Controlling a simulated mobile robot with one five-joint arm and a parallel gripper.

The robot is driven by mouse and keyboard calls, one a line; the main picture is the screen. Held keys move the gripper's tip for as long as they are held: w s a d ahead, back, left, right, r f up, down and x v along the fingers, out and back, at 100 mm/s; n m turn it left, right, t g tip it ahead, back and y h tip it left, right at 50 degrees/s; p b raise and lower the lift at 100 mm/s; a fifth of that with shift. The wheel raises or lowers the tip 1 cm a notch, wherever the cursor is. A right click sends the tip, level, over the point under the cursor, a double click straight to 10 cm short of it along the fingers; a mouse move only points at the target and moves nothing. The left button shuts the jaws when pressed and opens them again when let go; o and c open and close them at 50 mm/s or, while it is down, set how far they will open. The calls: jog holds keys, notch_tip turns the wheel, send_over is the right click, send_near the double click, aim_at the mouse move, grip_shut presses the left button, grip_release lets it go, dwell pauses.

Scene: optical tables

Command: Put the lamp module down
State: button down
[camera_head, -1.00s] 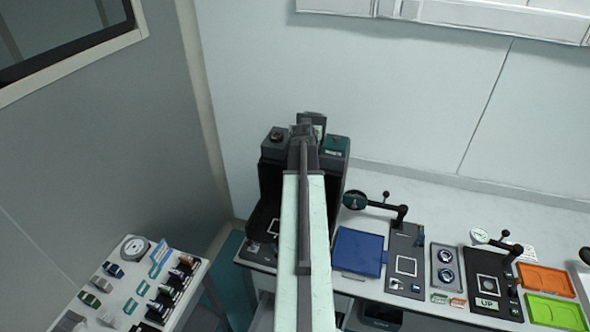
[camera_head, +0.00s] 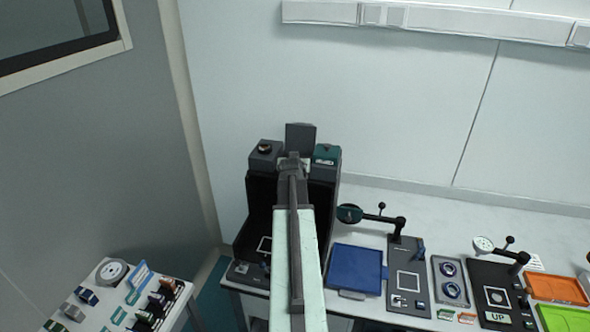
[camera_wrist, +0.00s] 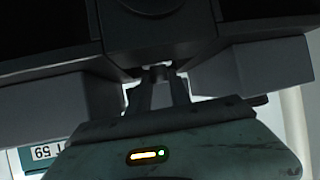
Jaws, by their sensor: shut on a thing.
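My gripper (camera_head: 294,163) reaches away from me to the top of a black stand (camera_head: 328,192) at the back of the bench. It is shut on a dark grey block, the lamp module (camera_head: 300,136), between the stand's two top boxes. In the wrist view the gripper's fingertips (camera_wrist: 158,74) are close together against the dark module (camera_wrist: 155,25). Whether the module touches the stand or hangs just above it cannot be told. The arm hides the middle of the stand.
A dark box with a knob (camera_head: 265,154) stands left of the module and a teal-topped box (camera_head: 327,156) right of it, both close. On the bench are a blue tray (camera_head: 355,268), fixtures with swing arms, and orange (camera_head: 556,289) and green trays. A side table (camera_head: 85,325) is lower left.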

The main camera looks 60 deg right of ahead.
jog(key=shift+r, duration=0.15)
jog(key=shift+f+b, duration=0.6)
jog(key=shift+f, duration=0.05)
jog(key=c, duration=1.2)
grip_release()
